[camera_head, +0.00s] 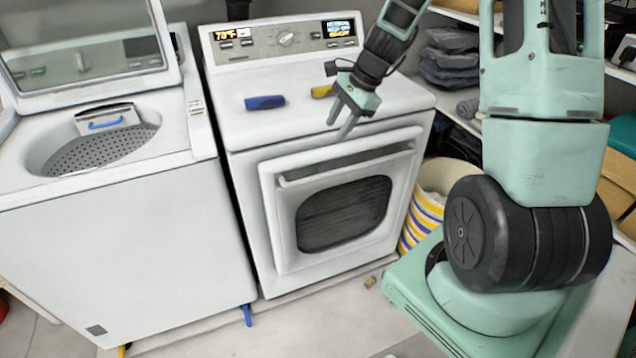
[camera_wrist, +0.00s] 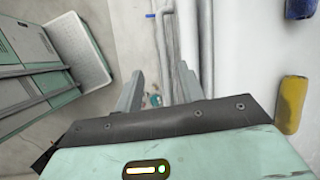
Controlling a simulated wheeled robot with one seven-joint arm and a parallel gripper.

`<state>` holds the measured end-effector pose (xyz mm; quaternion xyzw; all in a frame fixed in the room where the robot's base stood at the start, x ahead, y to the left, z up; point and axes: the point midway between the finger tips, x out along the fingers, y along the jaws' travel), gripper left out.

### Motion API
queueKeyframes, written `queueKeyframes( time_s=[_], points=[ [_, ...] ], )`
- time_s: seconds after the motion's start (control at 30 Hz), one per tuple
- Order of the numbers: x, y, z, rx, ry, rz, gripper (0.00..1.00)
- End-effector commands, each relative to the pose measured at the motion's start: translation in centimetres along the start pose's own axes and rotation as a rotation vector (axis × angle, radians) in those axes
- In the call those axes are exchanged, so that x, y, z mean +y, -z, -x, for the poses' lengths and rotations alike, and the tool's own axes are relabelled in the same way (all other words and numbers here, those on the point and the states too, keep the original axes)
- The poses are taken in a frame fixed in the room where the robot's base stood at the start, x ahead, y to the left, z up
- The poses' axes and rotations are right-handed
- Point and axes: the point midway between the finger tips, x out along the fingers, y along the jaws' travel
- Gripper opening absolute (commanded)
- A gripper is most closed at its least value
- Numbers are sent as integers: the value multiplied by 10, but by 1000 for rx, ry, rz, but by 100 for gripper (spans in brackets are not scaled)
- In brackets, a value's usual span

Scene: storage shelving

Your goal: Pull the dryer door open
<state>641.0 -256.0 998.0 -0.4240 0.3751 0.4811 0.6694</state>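The white dryer (camera_head: 320,110) stands in the middle of the head view with its front door (camera_head: 285,225) shut. The door has a dark window and a long bar handle (camera_head: 345,165) along its top. My gripper (camera_head: 339,130) is above the handle, near the dryer's top front edge, with its fingers pointing down. In the wrist view, my gripper (camera_wrist: 158,92) is open, its two fingers apart with nothing held. The handle (camera_wrist: 162,45) runs up the wrist picture, beyond the fingers. I cannot tell the exact gap to it.
An open top-loading washer (camera_head: 120,235) stands left of the dryer. Blue (camera_head: 265,102) and yellow (camera_head: 322,91) items lie on the dryer top. A striped basket (camera_head: 425,205) is right of the dryer.

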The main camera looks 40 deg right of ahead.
Motion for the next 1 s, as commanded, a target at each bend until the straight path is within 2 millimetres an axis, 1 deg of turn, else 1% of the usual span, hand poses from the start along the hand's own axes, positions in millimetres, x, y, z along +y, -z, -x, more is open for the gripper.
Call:
queueKeyframes(
  time_s=[0.03, 0.1, 0.17, 0.27, 0.37, 0.8, 1.0],
  points=[
    [-2, 12, 3, 1, 12, -50, 39],
    [-3, 21, 4, 2, 23, -87, 39],
    [-4, 24, 1, 2, 26, -98, 39],
    [-3, 24, -8, 0, 24, -100, 39],
    [-3, 23, -25, -1, 21, -98, 39],
    [-5, 23, -116, -1, 21, -97, 39],
    [-7, 23, -150, 1, 23, -94, 39]
  ],
)
